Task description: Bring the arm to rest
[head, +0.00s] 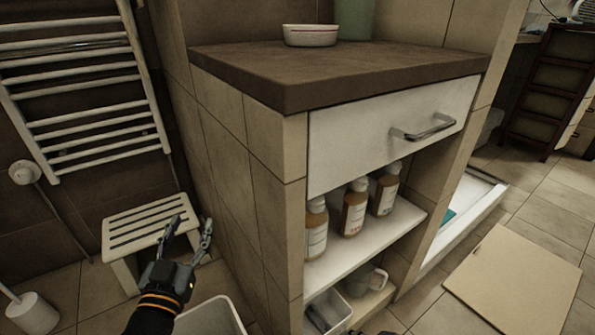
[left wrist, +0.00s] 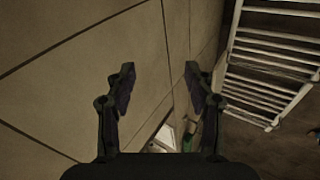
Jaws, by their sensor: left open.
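My left gripper (head: 188,240) reaches up from the bottom of the head view, left of the tiled cabinet. Its two fingers are spread apart with nothing between them. In the left wrist view the open fingers (left wrist: 160,90) stand in front of a tiled wall, also with nothing between them. In the head view the gripper overlaps the right end of a white slatted stool (head: 135,222); I cannot tell the gap between them. My right gripper does not show clearly; only a small dark piece of my body is at the bottom edge.
A tiled cabinet has a brown top (head: 340,72), a drawer (head: 390,128) and a shelf with several bottles (head: 354,207). A towel rack (head: 85,90) hangs at left. A white bin (head: 212,318) stands below the gripper. A beige mat (head: 515,285) lies at right.

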